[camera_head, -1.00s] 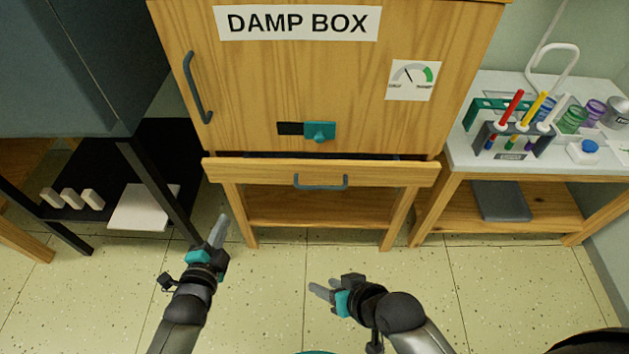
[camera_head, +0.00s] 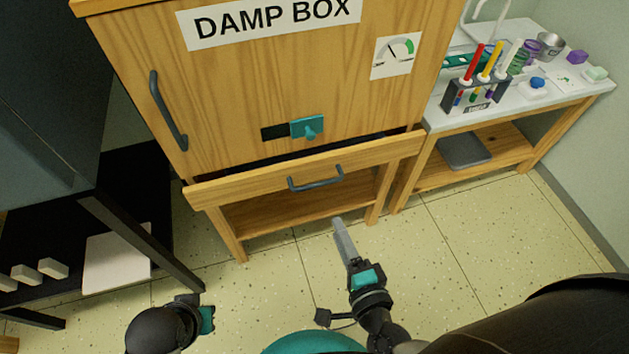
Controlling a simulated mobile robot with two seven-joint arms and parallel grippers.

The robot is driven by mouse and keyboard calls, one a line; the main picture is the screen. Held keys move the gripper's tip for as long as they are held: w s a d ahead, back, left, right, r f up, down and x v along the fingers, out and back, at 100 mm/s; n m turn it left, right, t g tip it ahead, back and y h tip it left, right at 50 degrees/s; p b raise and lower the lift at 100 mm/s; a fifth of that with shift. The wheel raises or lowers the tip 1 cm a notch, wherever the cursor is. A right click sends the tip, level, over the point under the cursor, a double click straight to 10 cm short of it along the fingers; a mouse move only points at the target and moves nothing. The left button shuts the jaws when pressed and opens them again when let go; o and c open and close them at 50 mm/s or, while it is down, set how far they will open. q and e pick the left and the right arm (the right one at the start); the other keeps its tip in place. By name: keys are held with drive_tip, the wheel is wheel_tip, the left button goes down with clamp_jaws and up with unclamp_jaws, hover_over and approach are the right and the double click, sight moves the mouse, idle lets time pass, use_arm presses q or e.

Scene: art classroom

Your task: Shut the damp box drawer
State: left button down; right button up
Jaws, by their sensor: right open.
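The wooden damp box (camera_head: 230,100) stands ahead, with its name on a white label. Its drawer (camera_head: 240,187), low on the front, is pulled out a little; a dark gap shows above its front panel. The drawer has a dark bar handle (camera_head: 316,182). My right gripper (camera_head: 342,238) is open, seen nearly edge-on, in front of and below the drawer's right half, apart from it and empty. My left gripper (camera_head: 207,318) is low at the bottom left, away from the drawer; its fingers are mostly hidden.
A teal slide latch (camera_head: 308,127) and a dark door handle (camera_head: 168,110) are on the box door. A dark metal stand (camera_head: 140,240) is close on the left. A white table (camera_head: 440,115) with a tube rack (camera_head: 476,92) stands on the right. The floor before the box is clear.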

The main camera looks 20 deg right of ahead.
sight(318, 183)
use_arm(q)
wheel_tip(318, 183, up, 7)
drive_tip(key=w+d+t+h+b, duration=0.1)
drive_tip(key=w+d+t+b, duration=0.1)
drive_tip(key=b, duration=0.2)
drive_tip(key=shift+w+d+f+t, duration=0.2)
drive_tip(key=shift+w+t, duration=0.05)
drive_tip(key=shift+t, duration=0.15)
use_arm(e)
drive_tip(key=shift+x, duration=7.55)
drive_tip(key=shift+d, duration=0.1)
clamp_jaws()
